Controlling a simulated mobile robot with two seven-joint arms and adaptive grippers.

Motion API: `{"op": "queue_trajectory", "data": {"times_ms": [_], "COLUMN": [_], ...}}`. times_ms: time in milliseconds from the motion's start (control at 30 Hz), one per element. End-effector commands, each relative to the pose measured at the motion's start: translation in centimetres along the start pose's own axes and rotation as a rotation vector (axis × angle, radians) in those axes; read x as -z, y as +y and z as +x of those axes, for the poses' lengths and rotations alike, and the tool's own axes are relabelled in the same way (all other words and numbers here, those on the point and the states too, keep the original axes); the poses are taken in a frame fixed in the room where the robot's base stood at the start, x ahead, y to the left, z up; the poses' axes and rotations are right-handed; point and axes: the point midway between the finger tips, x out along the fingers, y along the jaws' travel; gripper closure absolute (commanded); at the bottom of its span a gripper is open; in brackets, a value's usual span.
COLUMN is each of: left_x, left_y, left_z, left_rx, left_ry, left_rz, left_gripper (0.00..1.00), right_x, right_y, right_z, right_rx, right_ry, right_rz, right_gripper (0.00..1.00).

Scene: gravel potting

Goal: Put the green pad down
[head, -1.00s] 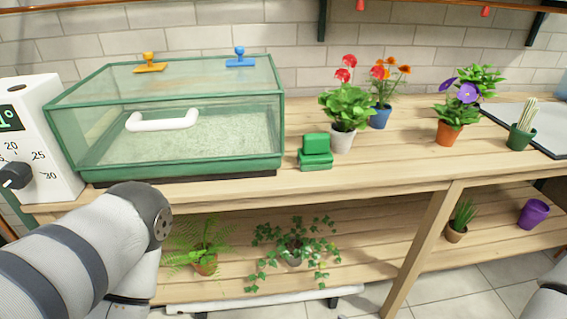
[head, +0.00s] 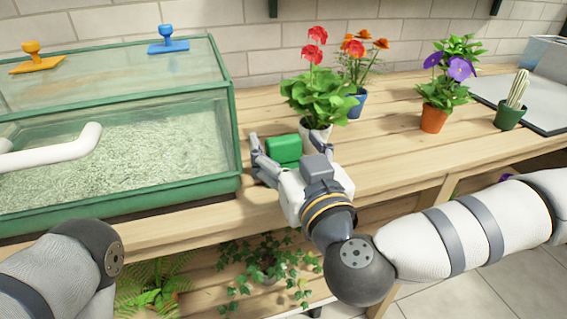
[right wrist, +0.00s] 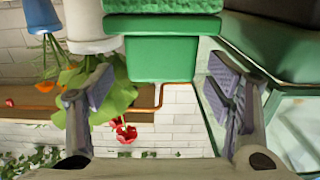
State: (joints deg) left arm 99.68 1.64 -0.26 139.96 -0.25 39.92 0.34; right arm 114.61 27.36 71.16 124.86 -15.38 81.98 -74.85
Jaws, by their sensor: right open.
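The green pad (head: 283,150) stands on the wooden table between the glass tank and the red-flowered pot. In the right wrist view, which looks upside down, it shows as a smooth block (right wrist: 161,58) on a wider base with a rough green layer at the picture's top. My right gripper (head: 289,143) is open, with one finger on each side of the block. In the right wrist view (right wrist: 160,88) gaps show between the block and both fingers. The gripper hides the pad's lower part in the head view. My left gripper is outside the picture; only its arm shows.
The red-flowered pot (head: 316,137) is close behind on the right. The table front right of it is clear.

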Motion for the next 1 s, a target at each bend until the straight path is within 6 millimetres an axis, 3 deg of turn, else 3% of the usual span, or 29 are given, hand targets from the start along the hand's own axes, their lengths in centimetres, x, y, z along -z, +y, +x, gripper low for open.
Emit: {"op": "queue_trajectory", "data": {"times_ms": [100, 333, 567, 867, 1000], "left_x": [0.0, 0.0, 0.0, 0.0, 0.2], "left_y": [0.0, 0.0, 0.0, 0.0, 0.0], "left_z": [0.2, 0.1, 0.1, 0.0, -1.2], "left_rx": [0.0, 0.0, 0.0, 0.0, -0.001], "left_ry": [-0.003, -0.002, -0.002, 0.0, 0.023], "left_rz": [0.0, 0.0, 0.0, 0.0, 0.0], "left_gripper": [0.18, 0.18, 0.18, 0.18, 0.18], "right_x": [0.0, 0.1, 0.1, 0.2, 1.8], "right_y": [-0.1, -0.1, -0.1, -0.1, 0.0], "right_z": [1.5, 1.7, 1.6, 1.6, 1.7], "right_rx": [0.0, 0.002, 0.002, 0.002, 0.002], "right_ry": [0.0, 0.001, 0.0, 0.001, 0.007], "right_rz": [0.001, 0.0, 0.0, 0.0, -0.003], "right_gripper": [0.27, 0.27, 0.79, 0.8, 0.8]}}
